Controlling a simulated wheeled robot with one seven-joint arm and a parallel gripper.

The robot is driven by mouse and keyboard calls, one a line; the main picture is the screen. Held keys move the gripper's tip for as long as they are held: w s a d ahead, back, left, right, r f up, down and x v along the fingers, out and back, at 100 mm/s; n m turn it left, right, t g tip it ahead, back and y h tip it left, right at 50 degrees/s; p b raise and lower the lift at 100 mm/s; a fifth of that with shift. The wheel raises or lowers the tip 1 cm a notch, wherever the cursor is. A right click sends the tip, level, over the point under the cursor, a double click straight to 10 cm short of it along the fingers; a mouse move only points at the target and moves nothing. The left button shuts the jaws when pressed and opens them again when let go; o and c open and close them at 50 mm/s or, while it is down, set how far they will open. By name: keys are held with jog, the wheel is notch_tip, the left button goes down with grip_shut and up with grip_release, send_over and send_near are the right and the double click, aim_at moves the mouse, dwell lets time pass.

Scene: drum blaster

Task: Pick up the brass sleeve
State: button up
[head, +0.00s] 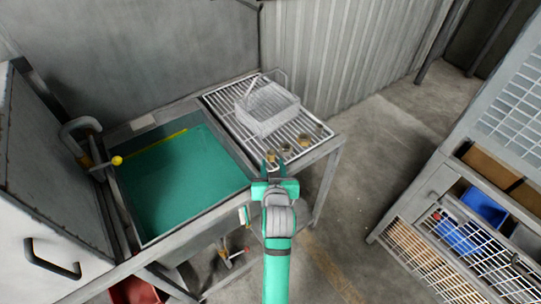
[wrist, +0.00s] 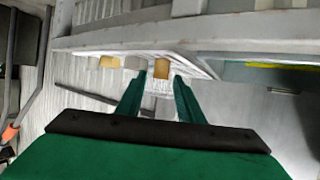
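A small brass-coloured cylinder (wrist: 161,69), likely the brass sleeve, shows between my fingertips in the wrist view. Another, paler brass-toned piece (wrist: 93,63) and a grey piece (wrist: 133,62) stand in the same row. In the head view small pieces stand near the rack's front edge, one brass-toned piece (head: 271,156) just beyond my fingers. My gripper (head: 273,167) is open and empty at the rack's front edge; its spread green fingers also show in the wrist view (wrist: 160,83). I cannot tell exactly how far the fingertips are from the cylinder.
A wire basket (head: 267,108) stands on the wire rack (head: 222,101) behind the small pieces. A basin with a green floor (head: 180,185) lies to the left, with a raised rim. A shelf unit (head: 470,215) with bins stands right. Floor between is clear.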

aim_at(271, 158)
jog(key=shift+x, duration=2.75)
jog(key=shift+a, duration=0.15)
grip_shut()
